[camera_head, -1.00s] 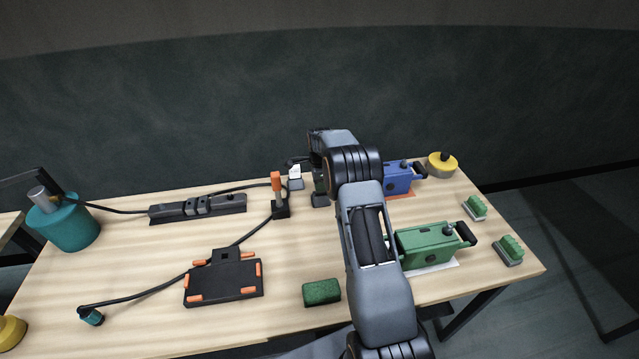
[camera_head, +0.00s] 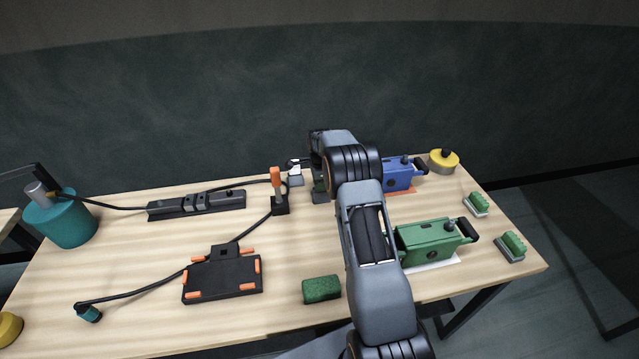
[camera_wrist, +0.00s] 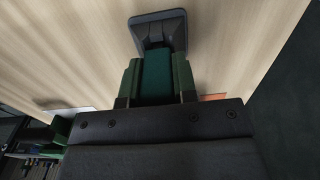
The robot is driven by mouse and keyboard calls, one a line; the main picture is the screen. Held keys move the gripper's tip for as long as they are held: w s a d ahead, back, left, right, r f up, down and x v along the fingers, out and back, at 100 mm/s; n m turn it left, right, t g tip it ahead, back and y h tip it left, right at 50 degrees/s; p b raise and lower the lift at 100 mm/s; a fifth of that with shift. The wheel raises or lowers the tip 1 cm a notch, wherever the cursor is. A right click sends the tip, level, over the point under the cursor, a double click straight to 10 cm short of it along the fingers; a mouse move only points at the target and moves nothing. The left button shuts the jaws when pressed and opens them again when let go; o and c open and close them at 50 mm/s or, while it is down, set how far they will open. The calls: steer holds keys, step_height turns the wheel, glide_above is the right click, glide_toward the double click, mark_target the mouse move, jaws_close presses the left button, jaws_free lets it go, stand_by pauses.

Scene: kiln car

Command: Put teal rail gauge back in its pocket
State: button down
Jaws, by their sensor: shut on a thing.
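My gripper (camera_wrist: 156,76) is shut on a teal block (camera_wrist: 156,68), which I take as the teal rail gauge, in the wrist view. A dark grey, round-cornered frame (camera_wrist: 158,17) lies at the block's far end. I cannot tell whether the block's end sits inside this frame or only in front of it. In the head view my gripper (camera_head: 321,180) is near the back of the table, largely hidden by my arm. The gauge cannot be made out clearly there.
An orange-handled tool in a black stand (camera_head: 280,205) is left of my gripper. A blue box (camera_head: 397,177) and a green box (camera_head: 428,244) stand right of my arm. A green sponge (camera_head: 321,289) and a black tray (camera_head: 222,277) lie in front. Bare wood separates them.

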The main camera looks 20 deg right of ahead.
steer(key=c, duration=0.8)
jaws_free()
steer(key=shift+r, duration=0.25)
steer(key=shift+r+p, duration=2.25)
steer(key=shift+r, duration=1.55)
step_height(320, 180, up, 14)
steer(key=shift+a+f+b, duration=0.1)
steer(key=shift+b, duration=0.55)
